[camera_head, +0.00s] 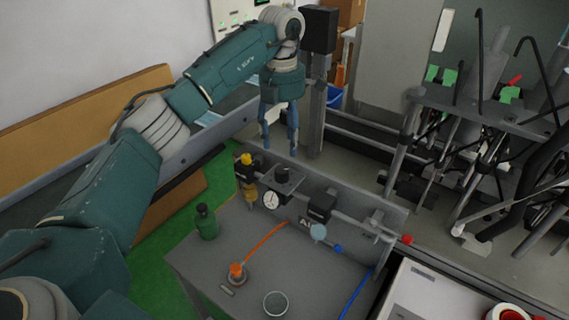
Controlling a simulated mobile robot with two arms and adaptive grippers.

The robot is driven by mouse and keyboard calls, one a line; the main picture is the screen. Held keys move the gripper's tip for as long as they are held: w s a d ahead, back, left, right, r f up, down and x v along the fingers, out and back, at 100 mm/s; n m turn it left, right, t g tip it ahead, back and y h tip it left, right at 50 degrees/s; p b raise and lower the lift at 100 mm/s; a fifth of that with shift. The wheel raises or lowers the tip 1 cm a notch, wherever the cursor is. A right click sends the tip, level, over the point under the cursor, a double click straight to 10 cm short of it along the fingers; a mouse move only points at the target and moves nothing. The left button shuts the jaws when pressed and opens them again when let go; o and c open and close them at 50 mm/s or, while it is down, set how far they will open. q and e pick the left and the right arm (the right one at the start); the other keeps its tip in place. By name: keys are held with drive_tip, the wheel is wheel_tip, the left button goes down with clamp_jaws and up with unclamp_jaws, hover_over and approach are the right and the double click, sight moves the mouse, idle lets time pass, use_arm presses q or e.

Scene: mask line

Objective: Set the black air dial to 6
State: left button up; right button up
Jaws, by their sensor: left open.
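The black air dial (282,174) is a small dark knob on top of the air unit on the grey bench, just above a round white gauge (270,200). Its number markings are too small to read. My left gripper (279,147) points down with its two blue-grey fingers apart and nothing between them. In the picture the fingertips are just above the dial, with a gap. I cannot tell the exact height. My right gripper is not in view.
Beside the dial are a yellow knob (247,159), an amber bowl (249,194) and a black box (321,206). The bench (205,270) holds a green bottle (206,222), an orange hose (264,243) and a cup (275,304). Machinery with rods (480,120) stands right.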

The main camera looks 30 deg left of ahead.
sight(282, 169)
use_arm(q)
drive_tip(key=f, duration=0.1)
drive_tip(key=f+p, duration=0.1)
drive_tip(key=f, duration=0.2)
drive_tip(key=shift+s+a+p, duration=0.1)
drive_tip(key=shift+s+p, duration=0.25)
wheel_tip(282, 169, down, 5)
drive_tip(key=shift+w+f+p, duration=0.1)
drive_tip(key=shift+f+p, duration=0.05)
drive_tip(key=shift+p, duration=0.65)
drive_tip(key=shift+f, duration=0.55)
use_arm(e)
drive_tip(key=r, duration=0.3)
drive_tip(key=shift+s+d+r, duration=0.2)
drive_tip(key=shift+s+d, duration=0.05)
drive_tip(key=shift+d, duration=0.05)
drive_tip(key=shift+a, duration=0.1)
use_arm(q)
drive_tip(key=c, duration=1.2)
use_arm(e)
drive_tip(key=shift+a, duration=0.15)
